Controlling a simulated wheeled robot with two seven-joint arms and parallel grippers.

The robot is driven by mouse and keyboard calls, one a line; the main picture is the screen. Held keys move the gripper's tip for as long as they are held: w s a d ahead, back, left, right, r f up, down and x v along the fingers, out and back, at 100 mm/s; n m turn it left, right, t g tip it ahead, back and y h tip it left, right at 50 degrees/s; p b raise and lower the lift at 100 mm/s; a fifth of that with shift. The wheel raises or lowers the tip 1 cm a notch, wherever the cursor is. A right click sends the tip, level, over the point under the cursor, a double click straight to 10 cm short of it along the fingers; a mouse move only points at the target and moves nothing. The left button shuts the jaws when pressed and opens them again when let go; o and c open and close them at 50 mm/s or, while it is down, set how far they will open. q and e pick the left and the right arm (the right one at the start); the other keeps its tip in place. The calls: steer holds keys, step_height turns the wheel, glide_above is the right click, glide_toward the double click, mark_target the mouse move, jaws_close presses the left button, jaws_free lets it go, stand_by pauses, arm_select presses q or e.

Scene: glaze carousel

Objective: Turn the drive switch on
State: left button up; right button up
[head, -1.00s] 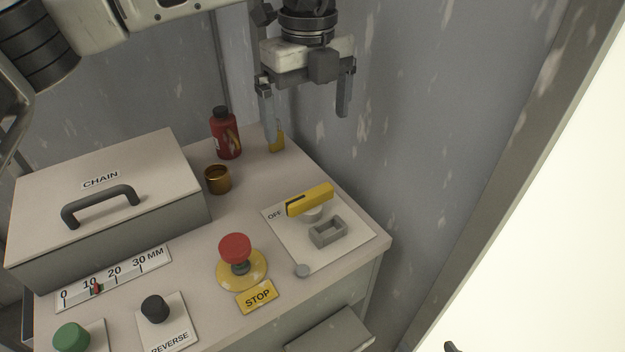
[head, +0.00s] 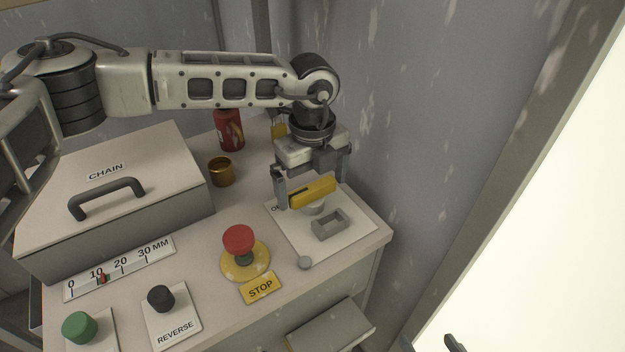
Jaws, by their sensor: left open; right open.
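The drive switch has a yellow handle (head: 313,193) on a round grey pivot, set on a pale plate (head: 295,236) at the table's right side. The handle lies across the plate, its left end beside the partly hidden OFF label. My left gripper (head: 312,186) is open over the switch, fingers pointing down. One finger is by the handle's left end; the other is beyond its right end. I cannot tell whether either touches it. Two dark tips at the bottom edge appear to be my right gripper (head: 430,343), open and away from the switch.
A grey rectangular socket (head: 330,223) stands on the plate in front of the handle. A red stop button (head: 239,239) is to the left. A brass cup (head: 221,171), a red bottle (head: 229,131) and the CHAIN box (head: 165,218) are further left. A wall stands close on the right.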

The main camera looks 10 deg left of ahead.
arm_select(q)
steer(key=c, duration=0.8)
